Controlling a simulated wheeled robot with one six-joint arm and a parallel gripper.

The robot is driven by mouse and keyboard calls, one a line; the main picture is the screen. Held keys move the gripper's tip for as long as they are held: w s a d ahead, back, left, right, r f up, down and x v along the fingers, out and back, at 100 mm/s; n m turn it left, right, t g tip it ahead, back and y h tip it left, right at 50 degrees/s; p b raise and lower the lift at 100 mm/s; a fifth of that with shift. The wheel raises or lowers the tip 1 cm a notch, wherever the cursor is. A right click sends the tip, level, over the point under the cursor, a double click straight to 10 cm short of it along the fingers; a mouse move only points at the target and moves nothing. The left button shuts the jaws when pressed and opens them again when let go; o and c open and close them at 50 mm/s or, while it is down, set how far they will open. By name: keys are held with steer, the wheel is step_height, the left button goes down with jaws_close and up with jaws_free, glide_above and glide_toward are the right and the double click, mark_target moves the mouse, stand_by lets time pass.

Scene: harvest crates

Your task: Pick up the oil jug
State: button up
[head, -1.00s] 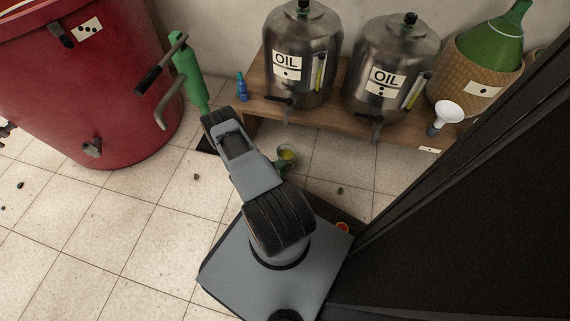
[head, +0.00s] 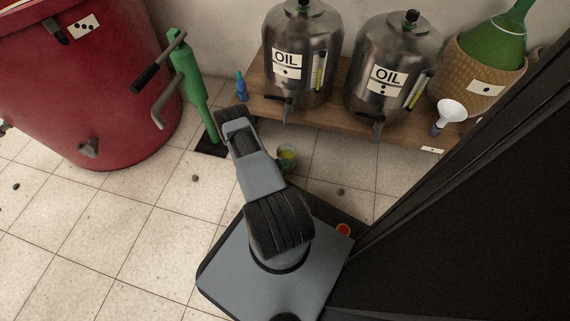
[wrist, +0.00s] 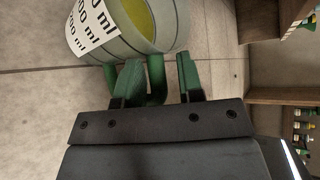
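The oil jug is a clear round measuring jug with yellow oil inside and a green handle. In the head view the jug (head: 288,159) stands on the floor tiles beside my arm, which partly hides it. In the wrist view the jug (wrist: 165,22) fills the top, with a white millilitre label on its side. My gripper (wrist: 157,76) is open, with its two green fingers on either side of the jug's handle. Gaps show between the handle and both fingers. The gripper is hidden in the head view.
A green hand pump (head: 189,78) and a red vat (head: 85,95) stand left. A dark panel (head: 470,220) is close on the right.

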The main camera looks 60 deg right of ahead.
jaws_close()
stand_by(0.4)
